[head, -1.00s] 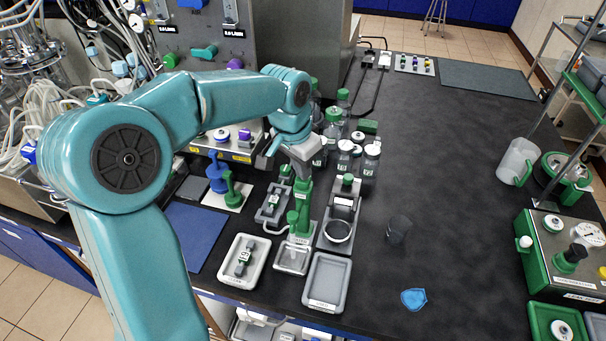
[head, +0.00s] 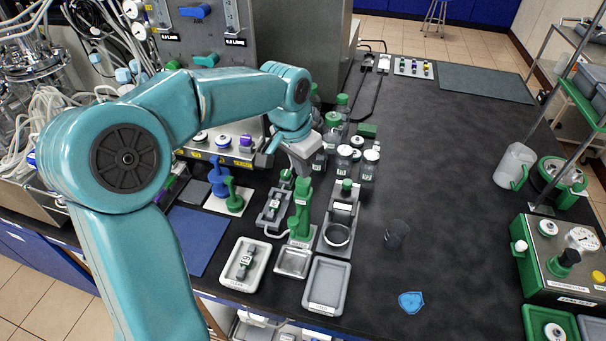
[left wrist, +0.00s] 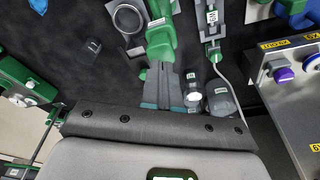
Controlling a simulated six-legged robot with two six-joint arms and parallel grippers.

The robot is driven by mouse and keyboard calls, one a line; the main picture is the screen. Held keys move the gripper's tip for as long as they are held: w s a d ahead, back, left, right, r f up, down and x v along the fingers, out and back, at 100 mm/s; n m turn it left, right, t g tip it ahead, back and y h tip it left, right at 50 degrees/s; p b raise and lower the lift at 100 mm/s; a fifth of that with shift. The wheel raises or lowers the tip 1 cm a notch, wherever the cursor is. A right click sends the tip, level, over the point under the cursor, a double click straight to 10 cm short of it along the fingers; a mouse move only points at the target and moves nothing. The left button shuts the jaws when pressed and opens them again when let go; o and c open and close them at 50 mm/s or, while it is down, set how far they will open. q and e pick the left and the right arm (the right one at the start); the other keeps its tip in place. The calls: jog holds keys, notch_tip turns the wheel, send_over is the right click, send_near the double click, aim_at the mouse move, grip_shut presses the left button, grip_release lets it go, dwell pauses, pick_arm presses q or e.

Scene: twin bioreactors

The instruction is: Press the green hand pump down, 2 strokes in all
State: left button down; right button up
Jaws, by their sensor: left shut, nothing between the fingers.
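The green hand pump (head: 301,212) stands upright at the near side of the black bench, behind a small metal tray (head: 293,262). My left gripper (head: 304,170) points down just above the pump's top. It is shut and holds nothing. In the left wrist view the shut fingers (left wrist: 168,92) lie right at the end of the green pump (left wrist: 160,38). I cannot tell whether they touch it. The gripper hides part of the pump's top in the head view. My right gripper is not in view.
A clamp-like fixture (head: 272,207) stands left of the pump, and a holder with a ring (head: 337,236) right of it. Capped bottles (head: 343,160) stand behind. Trays (head: 327,286) line the front edge. A dark cup (head: 397,233) stands to the right, where the bench is mostly clear.

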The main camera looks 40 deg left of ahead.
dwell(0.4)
pick_arm(q)
notch_tip(320, 180, up, 6)
jog(key=p, duration=0.5)
dwell(0.3)
